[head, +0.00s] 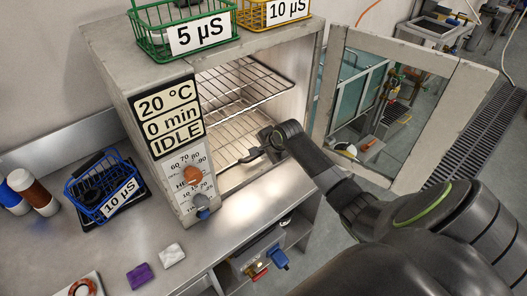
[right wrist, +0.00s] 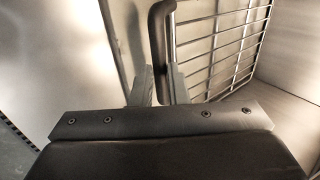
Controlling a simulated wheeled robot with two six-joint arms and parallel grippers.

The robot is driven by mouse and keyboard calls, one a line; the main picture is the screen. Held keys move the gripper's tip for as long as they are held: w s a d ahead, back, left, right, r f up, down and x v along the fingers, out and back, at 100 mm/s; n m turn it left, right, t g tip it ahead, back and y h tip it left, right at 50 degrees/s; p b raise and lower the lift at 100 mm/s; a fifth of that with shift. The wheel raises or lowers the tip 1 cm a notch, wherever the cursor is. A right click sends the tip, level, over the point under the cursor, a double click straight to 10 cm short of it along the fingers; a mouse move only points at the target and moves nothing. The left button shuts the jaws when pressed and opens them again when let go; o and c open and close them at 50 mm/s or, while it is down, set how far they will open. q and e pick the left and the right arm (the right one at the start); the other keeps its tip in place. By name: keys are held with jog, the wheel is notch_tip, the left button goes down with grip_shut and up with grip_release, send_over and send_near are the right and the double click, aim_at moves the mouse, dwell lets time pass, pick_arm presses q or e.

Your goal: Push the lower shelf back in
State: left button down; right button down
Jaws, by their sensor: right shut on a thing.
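The oven (head: 150,75) stands open, with an upper wire shelf (head: 245,84) and a lower wire shelf (head: 222,140) inside. A dark handle is at the lower shelf's front; it also shows in the right wrist view (right wrist: 158,35). My right gripper (head: 262,153) is at the front of the lower shelf, shut on this handle. In the right wrist view the handle's lower end sits between the two fingers (right wrist: 158,85), with the shelf bars (right wrist: 225,40) to the right. How far out the lower shelf sits is hard to tell. My left gripper is not in view.
The oven door (head: 425,60) hangs open to the right, close to my right arm. A green basket (head: 152,42) and a yellow basket (head: 250,18) stand on top. A blue basket (head: 75,190), bottles (head: 38,195), a purple block (head: 140,275) and a white block (head: 172,254) are on the counter.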

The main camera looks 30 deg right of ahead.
jog(key=shift+w, duration=0.1)
jog(key=shift+w+r+p, duration=0.15)
jog(key=shift+w+p, duration=0.2)
jog(key=shift+w, duration=0.4)
jog(key=c, duration=1.7)
grip_release()
jog(key=o, duration=0.3)
jog(key=shift+w, duration=0.2)
jog(key=shift+s, duration=0.1)
jog(key=v, duration=1.7)
jog(key=shift+b, duration=0.35)
